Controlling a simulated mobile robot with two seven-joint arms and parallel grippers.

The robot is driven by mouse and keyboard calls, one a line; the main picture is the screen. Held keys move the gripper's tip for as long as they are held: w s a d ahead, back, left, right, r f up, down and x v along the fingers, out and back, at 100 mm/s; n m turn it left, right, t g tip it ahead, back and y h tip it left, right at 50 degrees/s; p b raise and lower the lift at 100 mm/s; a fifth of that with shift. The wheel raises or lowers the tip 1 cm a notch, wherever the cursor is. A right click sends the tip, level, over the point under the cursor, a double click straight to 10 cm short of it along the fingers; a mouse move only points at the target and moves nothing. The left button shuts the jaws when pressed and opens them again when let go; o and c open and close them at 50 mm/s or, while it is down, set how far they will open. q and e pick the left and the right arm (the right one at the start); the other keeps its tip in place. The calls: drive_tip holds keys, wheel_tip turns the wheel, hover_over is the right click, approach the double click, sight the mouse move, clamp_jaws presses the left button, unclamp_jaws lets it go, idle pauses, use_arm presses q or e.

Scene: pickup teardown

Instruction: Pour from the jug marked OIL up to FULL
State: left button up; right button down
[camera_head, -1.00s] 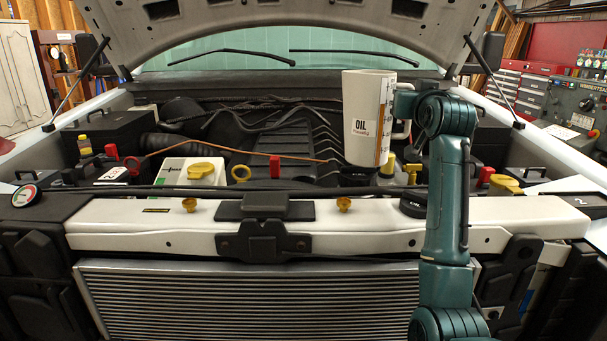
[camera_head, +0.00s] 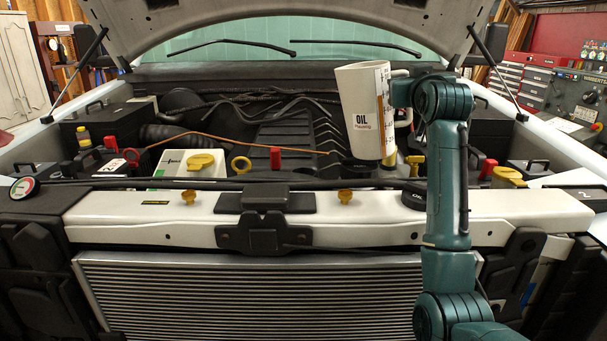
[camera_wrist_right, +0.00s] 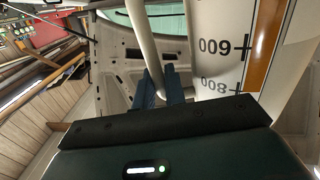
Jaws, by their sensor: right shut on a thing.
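The white jug marked OIL (camera_head: 352,105) is held above the right part of the engine bay, tilted a little with its top to the left. Its orange-brown level strip faces the right side. My right gripper (camera_head: 403,93) is at the jug's handle, partly hidden by my wrist. In the right wrist view, its blue fingers (camera_wrist_right: 164,92) are closed on the handle (camera_wrist_right: 147,45), beside the jug's scale marks. A dark round opening (camera_head: 360,168) lies below the jug, partly covered by it. No stream shows at the lip. My left gripper is out of view.
A black cap (camera_head: 413,200) lies on the white front beam (camera_head: 300,207). The raised hood (camera_head: 290,20) hangs overhead.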

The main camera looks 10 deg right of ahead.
sight(399, 72)
drive_tip(key=r, duration=0.1)
drive_tip(key=a+r+n, duration=0.1)
drive_tip(key=r+n+p, duration=0.1)
drive_tip(key=shift+a, duration=0.25)
drive_tip(key=shift+w+a+n, duration=0.2)
drive_tip(key=shift+a+n, duration=0.2)
drive_tip(key=shift+n, duration=0.1)
drive_tip(key=shift+w+a+r+n, duration=0.15)
drive_tip(key=shift+a+r+n, duration=0.05)
drive_tip(key=shift+a+n, duration=0.4)
drive_tip(key=shift+w+a+r+n, duration=0.15)
drive_tip(key=shift+a+n, duration=0.45)
drive_tip(key=shift+a+r+n, duration=0.1)
drive_tip(key=shift+a+n, duration=0.25)
drive_tip(key=shift+n, duration=0.15)
drive_tip(key=shift+w+a+r+n, duration=0.1)
drive_tip(key=shift+w+a+n, duration=0.05)
drive_tip(key=shift+a+n, duration=0.3)
drive_tip(key=shift+w+a+f+n, duration=0.1)
drive_tip(key=shift+a+f+n, duration=0.2)
drive_tip(key=shift+f+n, duration=0.45)
drive_tip(key=shift+w+a+f+n+b, duration=0.2)
drive_tip(key=shift+a+f+n+b, duration=0.5)
drive_tip(key=shift+n+b, duration=0.35)
idle(3.0)
